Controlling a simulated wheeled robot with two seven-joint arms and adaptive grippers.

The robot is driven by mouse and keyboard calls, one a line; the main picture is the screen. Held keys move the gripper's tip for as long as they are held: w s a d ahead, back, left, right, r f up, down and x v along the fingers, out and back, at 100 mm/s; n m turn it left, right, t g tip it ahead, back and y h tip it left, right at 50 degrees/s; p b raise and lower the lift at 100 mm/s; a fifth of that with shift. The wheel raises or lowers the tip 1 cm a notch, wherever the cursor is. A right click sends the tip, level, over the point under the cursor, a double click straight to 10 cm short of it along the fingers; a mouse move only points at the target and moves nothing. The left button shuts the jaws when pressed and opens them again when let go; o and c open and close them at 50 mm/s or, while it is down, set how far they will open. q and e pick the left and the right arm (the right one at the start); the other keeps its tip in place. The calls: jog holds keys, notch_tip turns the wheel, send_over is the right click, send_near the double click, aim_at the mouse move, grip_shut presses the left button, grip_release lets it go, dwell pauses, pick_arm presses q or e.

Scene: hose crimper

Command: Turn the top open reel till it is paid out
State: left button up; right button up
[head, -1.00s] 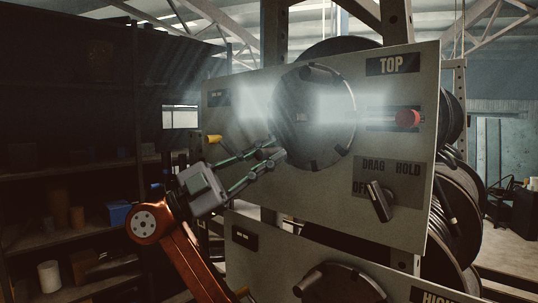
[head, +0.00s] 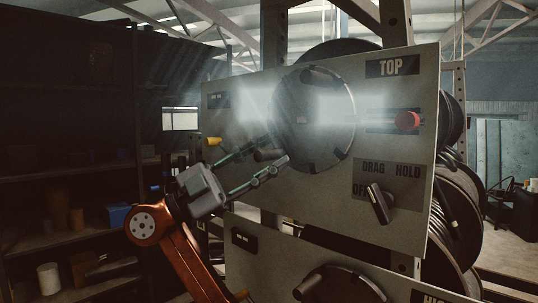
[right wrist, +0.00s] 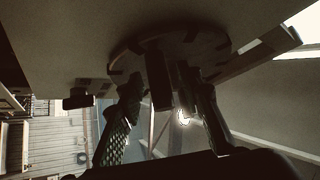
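The panel marked TOP (head: 393,66) carries a dark round reel disc (head: 325,118) with notches around its rim. A dark stubby handle (head: 268,155) stands out at the disc's lower left. My right gripper (head: 276,153) reaches in from the lower left with its fingers spread, one on each side of this handle. In the right wrist view, the handle (right wrist: 158,80) hangs between the two open fingers, with the disc (right wrist: 185,52) behind. I cannot tell whether a finger touches it. My left gripper is not in view.
A red knob (head: 407,121) sits at the right of a slot on the panel. A selector (head: 379,203) stands among OFF, DRAG and HOLD labels. A yellow knob (head: 214,142) is at the panel's left. A second panel (head: 285,255) lies below, and shelves (head: 75,240) stand left.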

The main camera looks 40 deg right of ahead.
jog(key=v, duration=1.2)
